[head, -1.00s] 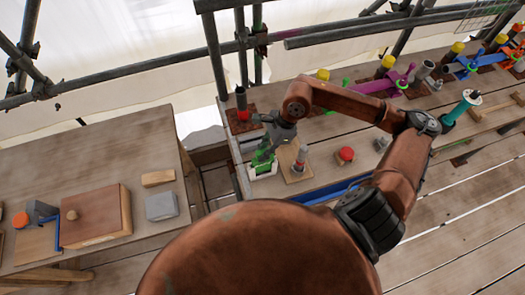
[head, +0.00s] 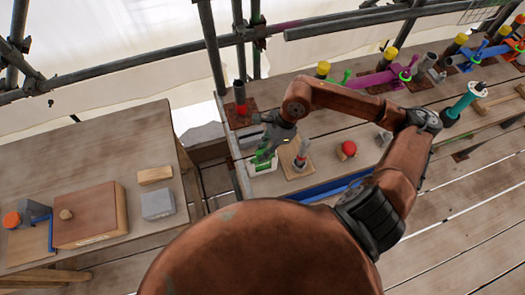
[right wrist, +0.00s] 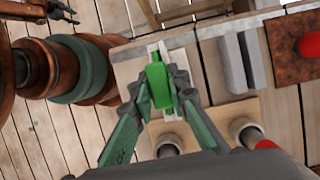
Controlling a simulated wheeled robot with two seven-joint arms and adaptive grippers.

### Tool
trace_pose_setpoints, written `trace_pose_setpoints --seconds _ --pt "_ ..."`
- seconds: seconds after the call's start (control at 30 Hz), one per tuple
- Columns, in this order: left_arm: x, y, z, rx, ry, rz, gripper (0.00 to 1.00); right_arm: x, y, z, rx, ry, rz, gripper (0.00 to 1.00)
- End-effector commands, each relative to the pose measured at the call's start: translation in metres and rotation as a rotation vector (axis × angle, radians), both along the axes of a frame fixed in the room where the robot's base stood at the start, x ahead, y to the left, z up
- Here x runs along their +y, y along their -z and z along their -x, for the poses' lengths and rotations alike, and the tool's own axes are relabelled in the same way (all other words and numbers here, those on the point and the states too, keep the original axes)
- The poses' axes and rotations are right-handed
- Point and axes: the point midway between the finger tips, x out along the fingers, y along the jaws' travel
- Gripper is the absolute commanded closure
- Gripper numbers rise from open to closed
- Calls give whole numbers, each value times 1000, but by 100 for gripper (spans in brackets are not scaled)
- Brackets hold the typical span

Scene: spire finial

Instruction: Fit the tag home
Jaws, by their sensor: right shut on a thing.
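The green tag (right wrist: 159,86) is a small bright block between the fingertips of my right gripper (right wrist: 160,96), which is shut on it. A white holder (right wrist: 180,53) lies right under and around the tag in the right wrist view; I cannot tell whether the tag is seated in it. In the head view my right gripper (head: 266,150) is over the white holder (head: 262,168) at the left end of the right-hand bench. A dark gripper, seemingly my left (right wrist: 62,12), shows at the top left of the right wrist view, cut off by the frame edge.
A red knob (head: 348,149) and a grey block (right wrist: 240,60) are near. A red-collared post (head: 240,98) stands behind. The left table (head: 95,160) holds a wooden box (head: 92,214) and grey block (head: 157,204).

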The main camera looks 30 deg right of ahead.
Motion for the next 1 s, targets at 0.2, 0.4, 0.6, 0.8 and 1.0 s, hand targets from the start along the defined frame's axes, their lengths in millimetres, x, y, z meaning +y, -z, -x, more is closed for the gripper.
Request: trace_pose_setpoints --seconds 0.2,0.4,0.6,0.8,1.0 --pt "0 0 0 0 0 0 60 0 0 0 0 0 0 81" --pt "0 0 0 0 0 0 60 0 0 0 0 0 0 67" --pt "0 0 0 -1 0 0 60 0 0 0 0 0 0 64" --pt "0 0 0 -1 0 0 60 0 0 0 0 0 0 53" --pt "0 0 0 -1 0 0 60 0 0 0 0 0 0 43"
